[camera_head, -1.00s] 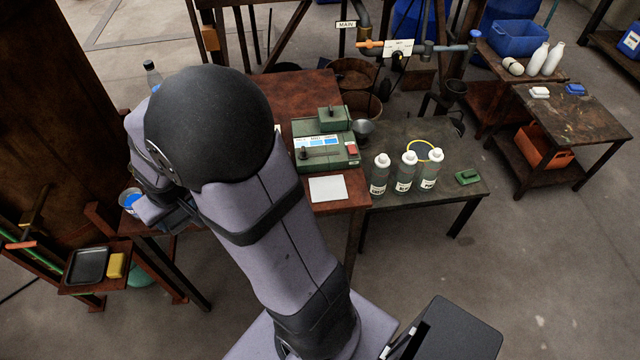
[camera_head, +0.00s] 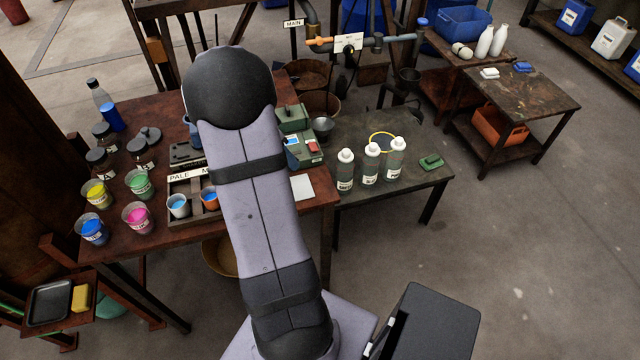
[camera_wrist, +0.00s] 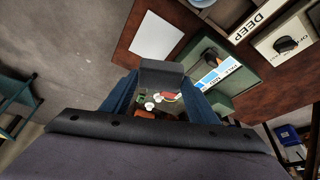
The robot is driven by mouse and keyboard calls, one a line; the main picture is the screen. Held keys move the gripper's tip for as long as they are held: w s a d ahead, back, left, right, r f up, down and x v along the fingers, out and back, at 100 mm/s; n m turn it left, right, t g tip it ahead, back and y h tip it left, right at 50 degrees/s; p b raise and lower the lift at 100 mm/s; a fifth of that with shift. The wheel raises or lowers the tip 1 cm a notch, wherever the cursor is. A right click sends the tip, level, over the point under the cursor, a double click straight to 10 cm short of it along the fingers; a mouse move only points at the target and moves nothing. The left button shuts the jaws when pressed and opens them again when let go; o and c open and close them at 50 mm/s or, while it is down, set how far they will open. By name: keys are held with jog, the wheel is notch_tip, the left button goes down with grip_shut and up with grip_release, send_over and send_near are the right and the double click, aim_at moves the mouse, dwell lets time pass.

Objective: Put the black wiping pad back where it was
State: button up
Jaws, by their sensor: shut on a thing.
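The black wiping pad (camera_wrist: 162,73) shows in the wrist view as a dark block between the blue fingers of my gripper (camera_wrist: 160,88). My gripper is shut on it, and the pad is held up off the surfaces below. A white sheet (camera_wrist: 156,36) and a green device with a red button (camera_wrist: 210,70) lie beyond it. In the head view my arm hides both the gripper and the pad.
A brown table (camera_head: 135,240) holds paint cups and bottles at left. Three labelled bottles (camera_head: 371,163) and a green block (camera_head: 431,162) stand on the dark table. A white pad (camera_head: 489,73) and blue pad (camera_head: 523,67) lie on the right table. A low shelf holds a black tray (camera_head: 50,302) and yellow sponge (camera_head: 81,297).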

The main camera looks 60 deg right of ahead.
jog(key=s+d+m+g+y, duration=0.1)
jog(key=s+d+m, duration=0.45)
jog(key=s, duration=0.25)
jog(key=shift+n, duration=0.35)
jog(key=shift+w+f+p, duration=0.15)
jog(key=shift+f+p, duration=0.4)
jog(key=shift+f, duration=1.55)
jog(key=shift+w+f+p, duration=0.1)
jog(key=shift+f+p, duration=0.4)
jog(key=shift+f, duration=1.6)
jog(key=shift+d+f, duration=0.1)
jog(key=shift+f, duration=0.55)
jog(key=shift+f, duration=0.2)
jog(key=o, duration=1)
jog(key=shift+r, duration=0.15)
jog(key=shift+r, duration=0.15)
jog(key=b+v, duration=0.1)
jog(key=v, duration=0.3)
jog(key=b+v, duration=0.1)
jog(key=v, duration=0.3)
jog(key=b+v, duration=0.1)
jog(key=v, duration=0.3)
jog(key=shift+w, duration=0.25)
